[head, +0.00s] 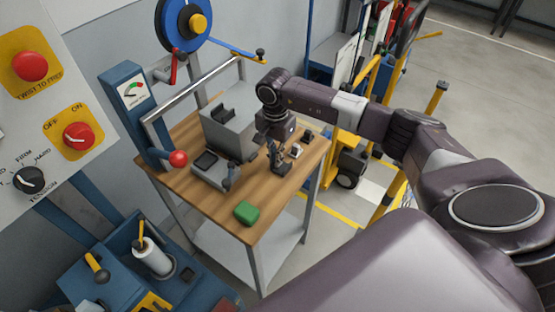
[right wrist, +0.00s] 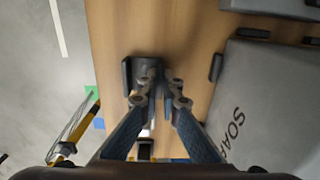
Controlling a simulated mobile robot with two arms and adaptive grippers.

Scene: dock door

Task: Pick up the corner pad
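My right gripper (head: 279,160) is low over the wooden workbench, among small dark pieces. In the right wrist view its two blue fingers (right wrist: 160,92) lean in close together. A dark piece (right wrist: 148,68) lies at the fingertips, slightly left of their middle; it looks like a corner pad. The fingers partly cover it, and I cannot tell whether they grip it. Another small dark piece (head: 308,135) and one with a light face (head: 295,151) stand right of the gripper in the head view. My left gripper is not in view.
The bench (head: 272,207) also holds a grey box-like holder (head: 230,132), a grey device (head: 212,170) and a green block (head: 246,212). A metal rail and a red ball knob (head: 178,158) stand at its left. A yellow-framed cart is beyond its right side.

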